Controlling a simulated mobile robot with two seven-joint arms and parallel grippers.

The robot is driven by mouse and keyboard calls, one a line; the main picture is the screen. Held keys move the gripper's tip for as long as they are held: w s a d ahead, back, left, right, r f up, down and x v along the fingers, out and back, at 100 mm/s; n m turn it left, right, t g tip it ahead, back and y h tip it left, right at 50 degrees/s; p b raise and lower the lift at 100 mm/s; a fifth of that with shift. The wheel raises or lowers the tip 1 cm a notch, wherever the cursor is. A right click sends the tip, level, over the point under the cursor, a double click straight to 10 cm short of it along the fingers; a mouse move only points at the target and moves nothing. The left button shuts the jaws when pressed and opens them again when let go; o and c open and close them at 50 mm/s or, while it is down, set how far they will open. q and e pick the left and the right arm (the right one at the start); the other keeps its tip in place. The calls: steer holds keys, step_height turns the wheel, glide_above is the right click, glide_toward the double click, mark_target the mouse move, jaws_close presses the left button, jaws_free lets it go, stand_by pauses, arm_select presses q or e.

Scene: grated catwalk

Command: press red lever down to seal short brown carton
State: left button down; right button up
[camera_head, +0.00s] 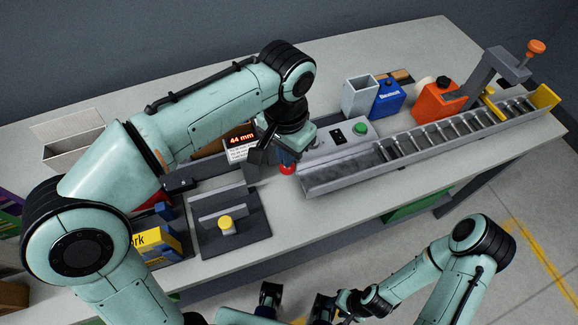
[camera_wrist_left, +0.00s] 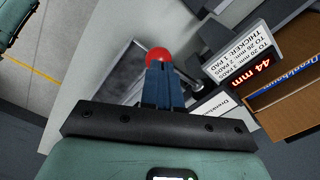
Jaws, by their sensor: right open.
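The red lever knob (camera_head: 287,170) shows just under my left gripper (camera_head: 286,158) in the head view, at the left end of the roller conveyor. In the left wrist view the red knob (camera_wrist_left: 158,55) sits at the tips of the blue fingers (camera_wrist_left: 161,85), which are close together; whether they touch it I cannot tell. Brown cardboard (camera_wrist_left: 285,112) shows behind the display sign in the left wrist view; whether it is the short carton is unclear. My right gripper (camera_head: 322,305) is low at the bottom of the head view, away from the bench, open.
A sign (camera_head: 242,138) reads 44 mm. A control box with a green button (camera_head: 360,128) stands beside the roller conveyor (camera_head: 440,130). Blue (camera_head: 388,98) and orange (camera_head: 436,103) cans stand behind it. A dark plate with a yellow knob (camera_head: 227,225) lies at the front left.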

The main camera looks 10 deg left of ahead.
arm_select(q)
steer(key=shift+f+b, duration=1.4)
steer(key=shift+f, duration=0.95)
arm_select(e)
steer(key=f, duration=0.3)
steer(key=shift+s, duration=0.4)
arm_select(q)
steer(key=shift+r+p, duration=0.75)
step_height(320, 180, up, 5)
steer(key=p, duration=0.4)
steer(key=shift+f, duration=0.15)
step_height(320, 180, up, 4)
steer(key=p, duration=0.3)
step_height(320, 180, up, 3)
steer(key=shift+w+p, duration=0.1)
steer(key=shift+p, duration=0.85)
arm_select(e)
steer(key=w+r, duration=0.6)
steer(key=r, duration=0.6)
steer(key=shift+t, duration=0.3)
